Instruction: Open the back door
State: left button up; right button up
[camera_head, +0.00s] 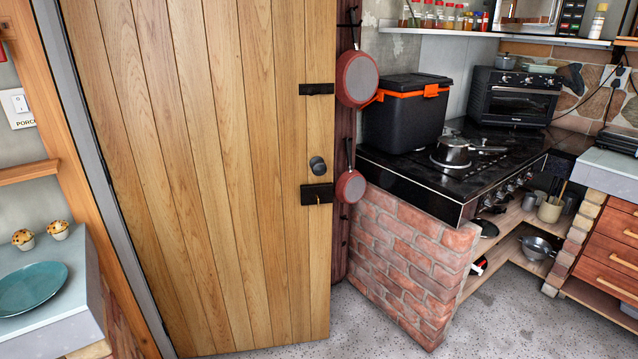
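A tall wooden plank door (230,180) fills the left middle of the head view. A dark round knob (317,166) sits near its right edge. Another black plate (316,89) is higher on the same edge. The door's right edge stands out in front of the wall and hanging pans, so it looks at least partly swung from its grey frame (103,170) on the left. Neither of my grippers is in view.
A brick plinth (410,260) with a black stove (460,170) stands right of the door. Red pans (351,187) hang just beside the door edge. A counter (75,310) with a teal plate (32,288) is at left. Speckled floor (500,320) is clear in front.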

aim_at(217, 161)
jog(key=u, duration=0.55)
jog(key=i, duration=0.85)
jog(key=u, duration=0.4)
